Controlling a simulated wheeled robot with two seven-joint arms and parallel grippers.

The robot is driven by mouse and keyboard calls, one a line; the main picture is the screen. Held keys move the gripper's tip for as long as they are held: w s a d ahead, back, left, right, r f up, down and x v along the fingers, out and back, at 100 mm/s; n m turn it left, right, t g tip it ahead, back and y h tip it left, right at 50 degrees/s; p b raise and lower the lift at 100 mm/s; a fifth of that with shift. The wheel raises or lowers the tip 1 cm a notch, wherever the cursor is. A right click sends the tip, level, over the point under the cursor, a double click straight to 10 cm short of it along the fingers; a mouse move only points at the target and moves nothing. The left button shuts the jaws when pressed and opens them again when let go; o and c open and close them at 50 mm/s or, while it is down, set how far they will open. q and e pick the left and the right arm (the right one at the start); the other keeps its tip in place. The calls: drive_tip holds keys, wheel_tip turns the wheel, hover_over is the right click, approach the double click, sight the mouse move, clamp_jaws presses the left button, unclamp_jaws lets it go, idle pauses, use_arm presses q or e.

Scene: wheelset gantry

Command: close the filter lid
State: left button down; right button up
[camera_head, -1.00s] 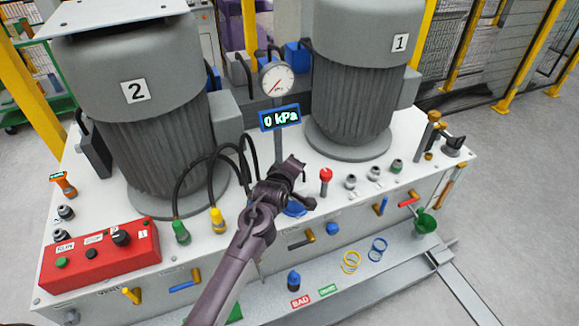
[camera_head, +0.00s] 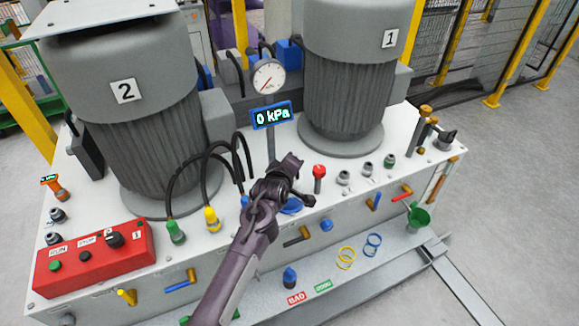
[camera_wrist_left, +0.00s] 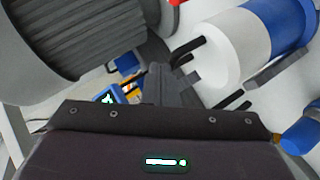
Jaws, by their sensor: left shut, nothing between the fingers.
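My left gripper (camera_head: 304,198) reaches in over the front of the white bench, with its fingers shut and empty. In the left wrist view its dark fingers (camera_wrist_left: 165,88) are together, pointing up the picture. A round blue part (camera_head: 292,207), probably the filter lid, lies just below and beside the gripper, partly hidden by it. In the left wrist view a large white cylinder (camera_wrist_left: 222,48) with a blue section (camera_wrist_left: 278,22) is right of the fingers. I cannot tell whether the lid is open, or whether the fingers touch it. My right gripper is out of view.
A red knob (camera_head: 319,171) stands right of the gripper. A gauge (camera_head: 268,77) with a 0 kPa display (camera_head: 272,115) rises behind it. Two grey motors flank it, number 2 (camera_head: 130,110) and number 1 (camera_head: 350,90). Black hoses (camera_head: 205,160) loop at left.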

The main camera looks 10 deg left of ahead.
use_arm(q)
drive_tip(key=d+b+v, duration=0.1)
drive_tip(key=b+v, duration=0.1)
drive_tip(key=v, duration=0.6)
drive_tip(key=s+a+f+m+g, duration=0.15)
drive_tip(key=s+f, duration=0.35)
drive_tip(key=f, duration=0.6)
drive_tip(key=s+f+m+g, duration=0.25)
drive_tip(key=s+f, duration=0.25)
drive_tip(key=f, duration=0.7)
drive_tip(key=s+a+f+m+g, duration=0.1)
drive_tip(key=s+f+m+g, duration=0.2)
drive_tip(key=f, duration=0.8)
drive_tip(key=s+a+f+m+g, duration=0.1)
drive_tip(key=s+a+f+m, duration=0.1)
drive_tip(key=s+f, duration=0.5)
drive_tip(key=s+a+f+m+g+y+b, duration=0.1)
drive_tip(key=s+a+f, duration=0.4)
drive_tip(key=s, duration=1.3)
drive_tip(key=s+a+f+m+g+b, duration=0.1)
drive_tip(key=s+a+f+m+g, duration=0.2)
drive_tip(key=s+f, duration=0.6)
drive_tip(key=s+m, duration=0.1)
drive_tip(key=s, duration=0.2)
drive_tip(key=shift+s+a+f+y, duration=0.15)
drive_tip(key=shift+s+f+y, duration=0.05)
drive_tip(key=shift+f+y, duration=0.1)
